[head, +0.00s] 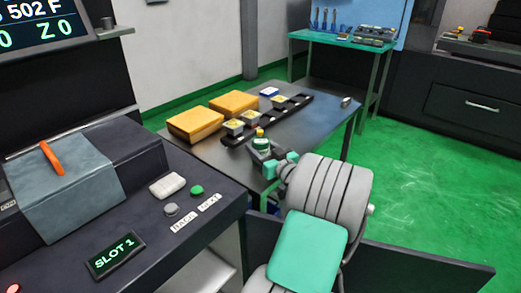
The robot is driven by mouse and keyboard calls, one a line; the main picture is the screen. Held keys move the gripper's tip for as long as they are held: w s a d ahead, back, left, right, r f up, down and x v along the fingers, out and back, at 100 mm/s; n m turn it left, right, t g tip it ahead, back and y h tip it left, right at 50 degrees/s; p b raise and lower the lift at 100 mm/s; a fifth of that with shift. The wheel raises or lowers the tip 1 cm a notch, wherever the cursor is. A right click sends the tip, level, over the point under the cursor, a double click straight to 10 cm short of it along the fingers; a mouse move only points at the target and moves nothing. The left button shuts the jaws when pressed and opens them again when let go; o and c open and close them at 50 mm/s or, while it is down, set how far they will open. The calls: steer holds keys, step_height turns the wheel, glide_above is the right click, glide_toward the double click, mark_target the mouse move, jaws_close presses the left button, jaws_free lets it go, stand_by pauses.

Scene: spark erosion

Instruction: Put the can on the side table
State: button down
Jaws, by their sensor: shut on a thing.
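The gripper and can show against the near part of a grey table (318,125), which I take for the side table. I cannot tell whether the can's base touches the tabletop, because the gripper hides it. My arm hides the table's near right part.
Two yellow boxes (196,125) and a black rack (240,131) with several small blocks lie on the grey table. A small metal piece (346,102) lies near its right edge. A dark machine (120,180) stands at left. A green-topped bench (340,42) stands behind.

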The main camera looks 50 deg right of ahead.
mark_target(266, 152)
steer(key=shift+f, duration=0.2)
steer(key=c, duration=0.6)
jaws_free()
steer(key=shift+s+r, duration=0.1)
steer(key=shift+r, duration=0.2)
steer(key=v, duration=0.6)
steer(key=shift+s+f, duration=0.15)
steer(key=shift+s, duration=0.1)
steer(key=shift+s+a, duration=0.2)
steer(key=shift+s, duration=0.25)
